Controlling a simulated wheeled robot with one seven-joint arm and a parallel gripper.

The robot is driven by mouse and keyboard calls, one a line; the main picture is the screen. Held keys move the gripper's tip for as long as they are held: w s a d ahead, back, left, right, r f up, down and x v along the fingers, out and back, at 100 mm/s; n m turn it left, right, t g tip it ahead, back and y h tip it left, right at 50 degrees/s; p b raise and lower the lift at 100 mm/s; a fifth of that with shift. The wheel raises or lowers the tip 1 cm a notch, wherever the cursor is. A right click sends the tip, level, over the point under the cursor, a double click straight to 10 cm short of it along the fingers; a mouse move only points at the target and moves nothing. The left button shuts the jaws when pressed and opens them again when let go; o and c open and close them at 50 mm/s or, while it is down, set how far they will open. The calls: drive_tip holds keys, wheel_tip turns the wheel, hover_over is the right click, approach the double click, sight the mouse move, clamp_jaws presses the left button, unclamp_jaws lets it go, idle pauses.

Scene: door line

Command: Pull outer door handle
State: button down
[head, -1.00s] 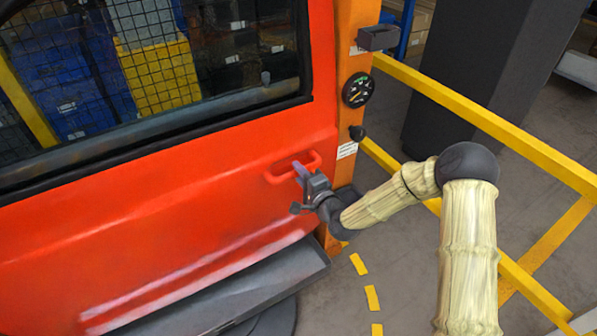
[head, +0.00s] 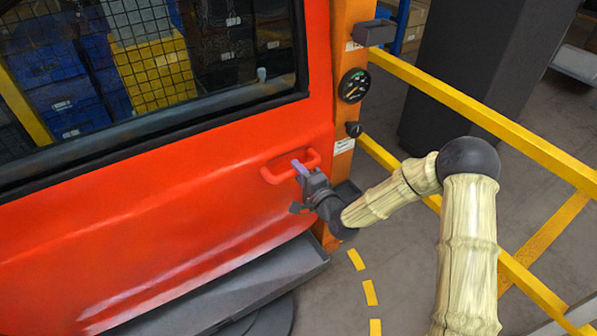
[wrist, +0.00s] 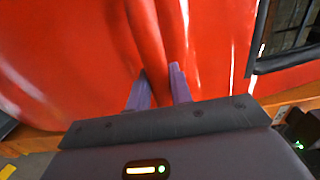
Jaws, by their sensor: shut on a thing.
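The outer door (head: 190,205) is a large red panel with a dark-framed window. Its red loop handle (head: 269,176) sits near the door's right edge. My gripper (head: 302,168) is at the handle's right part, shut on the bar. In the wrist view, the two purple-grey fingers (wrist: 159,88) stand on either side of the red handle bar (wrist: 148,45). The gripper body hides part of the door below the handle. I cannot tell from these views whether the door stands slightly ajar.
An orange pillar (head: 346,165) with a round gauge (head: 353,86) and a black knob (head: 354,129) stands right of the door. Yellow rails (head: 480,126) run to the right, behind my arm. A dark step (head: 250,285) lies under the door. Yellow dashes (head: 370,292) mark the floor.

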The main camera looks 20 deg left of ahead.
drive_tip(key=shift+w+a+f, duration=0.15)
drive_tip(key=shift+w+a, duration=0.2)
drive_tip(key=shift+w, duration=0.05)
idle(0.6)
unclamp_jaws()
idle(0.5)
drive_tip(key=v, duration=0.9)
idle(0.6)
idle(0.4)
